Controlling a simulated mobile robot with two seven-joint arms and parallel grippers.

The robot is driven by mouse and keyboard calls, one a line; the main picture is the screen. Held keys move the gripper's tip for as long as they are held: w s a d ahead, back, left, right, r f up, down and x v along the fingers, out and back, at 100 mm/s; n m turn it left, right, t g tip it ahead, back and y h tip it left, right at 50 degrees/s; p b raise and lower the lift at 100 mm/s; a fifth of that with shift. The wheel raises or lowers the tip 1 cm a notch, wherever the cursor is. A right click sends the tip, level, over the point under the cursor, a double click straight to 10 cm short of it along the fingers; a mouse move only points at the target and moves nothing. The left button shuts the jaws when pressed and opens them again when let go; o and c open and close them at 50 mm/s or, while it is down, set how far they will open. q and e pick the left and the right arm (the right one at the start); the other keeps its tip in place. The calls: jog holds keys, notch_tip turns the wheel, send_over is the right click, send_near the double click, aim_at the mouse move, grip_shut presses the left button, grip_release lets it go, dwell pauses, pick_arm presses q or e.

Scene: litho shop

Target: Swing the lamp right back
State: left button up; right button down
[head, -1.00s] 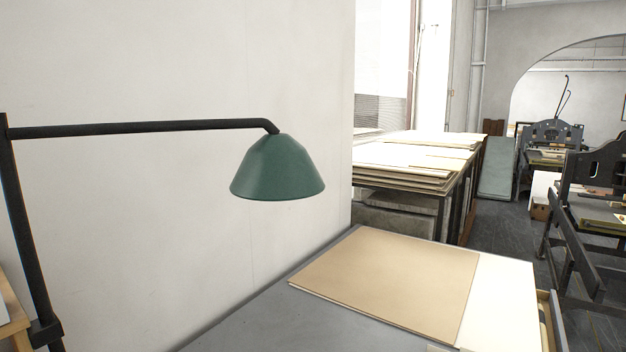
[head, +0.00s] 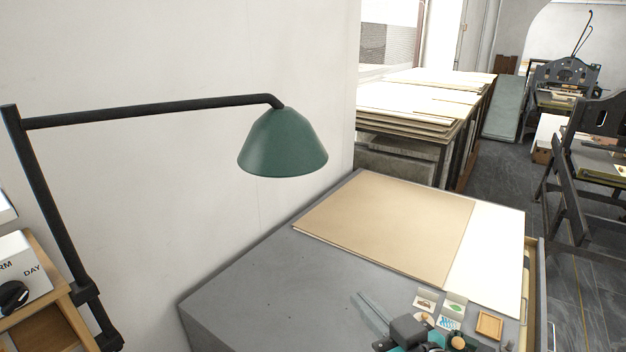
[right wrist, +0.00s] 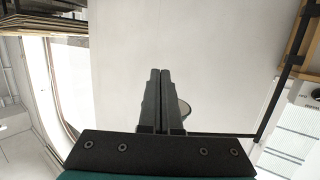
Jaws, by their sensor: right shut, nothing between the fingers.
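The lamp has a green shade (head: 283,143) at the end of a black horizontal arm (head: 150,110), carried on a black post (head: 50,195) at the left. The shade hangs in front of the pale wall, above the far left part of the grey table. My right gripper (head: 358,298) is low in the head view, over the table, below and to the right of the shade and apart from it. In the right wrist view its fingers (right wrist: 159,74) are shut with nothing between them. Part of the shade (right wrist: 184,108) shows behind them there. My left gripper is out of view.
The grey table (head: 250,290) bears a tan board (head: 385,225), a white sheet (head: 488,250), small picture cards (head: 453,308) and a small wooden tray (head: 489,325). A wooden shelf (head: 50,315) with a DAY dial is at lower left. The air around the shade looks clear.

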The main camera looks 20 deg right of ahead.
notch_tip(320, 180, up, 11)
jog(key=n+t+y, duration=0.1)
jog(key=t+y, duration=0.2)
jog(key=t, duration=0.2)
pick_arm(q)
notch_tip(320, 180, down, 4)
jog(key=b, duration=0.4)
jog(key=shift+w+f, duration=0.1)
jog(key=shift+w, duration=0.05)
pick_arm(e)
jog(key=a+x, duration=0.1)
jog(key=x, duration=1.3)
jog(key=shift+w+n, duration=0.1)
jog(key=shift+n, duration=0.2)
